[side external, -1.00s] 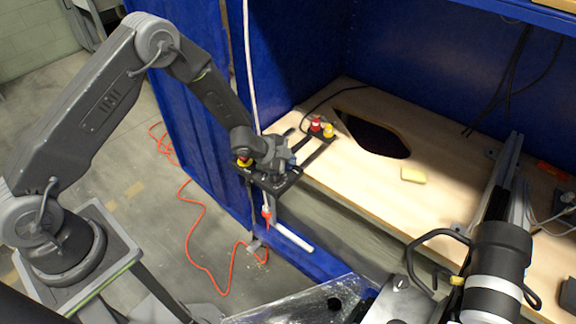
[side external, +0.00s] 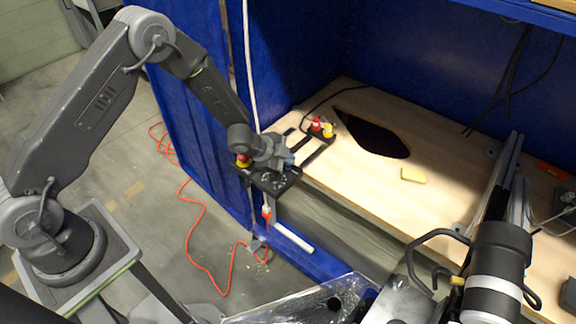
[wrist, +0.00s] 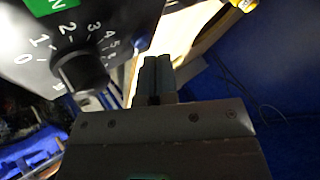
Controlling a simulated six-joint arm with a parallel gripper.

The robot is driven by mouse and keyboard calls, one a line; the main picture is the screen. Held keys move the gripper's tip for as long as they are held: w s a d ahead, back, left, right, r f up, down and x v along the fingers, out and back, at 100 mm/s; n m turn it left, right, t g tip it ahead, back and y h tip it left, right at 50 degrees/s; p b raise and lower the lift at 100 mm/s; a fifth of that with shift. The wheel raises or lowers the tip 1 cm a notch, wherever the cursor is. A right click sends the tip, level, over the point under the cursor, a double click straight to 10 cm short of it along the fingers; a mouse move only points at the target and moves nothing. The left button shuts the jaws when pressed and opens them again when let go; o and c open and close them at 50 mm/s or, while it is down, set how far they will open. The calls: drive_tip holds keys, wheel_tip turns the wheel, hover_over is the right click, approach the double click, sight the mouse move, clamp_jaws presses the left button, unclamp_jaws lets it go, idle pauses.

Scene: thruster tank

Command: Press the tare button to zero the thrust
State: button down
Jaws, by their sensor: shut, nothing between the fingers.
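My gripper (side external: 290,162) is shut and empty, beside a dark control panel (side external: 266,181) at the front left corner of the wooden bench. In the wrist view my two grey fingers (wrist: 158,66) are together, just right of a black panel face (wrist: 118,18) and apart from it in the picture. That face has a black knob (wrist: 80,70) with a numbered dial and a green label (wrist: 48,5). A red and yellow button (side external: 243,161) shows left of my wrist. I cannot tell which control is the tare button.
A red button (side external: 316,124) and a yellow button (side external: 328,131) sit on the bench (side external: 370,190), near a dark hole (side external: 372,137). A yellow block (side external: 413,174) lies to the right. A white hose (side external: 247,70) hangs behind my wrist. Blue walls (side external: 290,50) enclose the bench.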

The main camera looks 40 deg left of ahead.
sight(287, 168)
drive_tip(key=shift+r, duration=2.45)
drive_tip(key=shift+w+r, duration=0.1)
drive_tip(key=shift+r, duration=0.1)
drive_tip(key=s+a+r+n+y, duration=0.3)
drive_tip(key=s+r+n, duration=0.1)
drive_tip(key=r, duration=0.6)
drive_tip(key=s+a+r+n+y, duration=0.25)
drive_tip(key=s+r, duration=0.25)
drive_tip(key=r, duration=0.6)
drive_tip(key=s+d+r+n+g+h, duration=0.1)
drive_tip(key=s+r+n, duration=0.2)
drive_tip(key=s, duration=0.8)
drive_tip(key=s+d+r+n+g, duration=0.1)
drive_tip(key=s+r+n, duration=0.2)
drive_tip(key=s, duration=0.8)
drive_tip(key=shift+s+n+g+h, duration=0.35)
drive_tip(key=shift+s+n+g, duration=0.05)
drive_tip(key=shift+n, duration=0.25)
drive_tip(key=shift+d, duration=0.1)
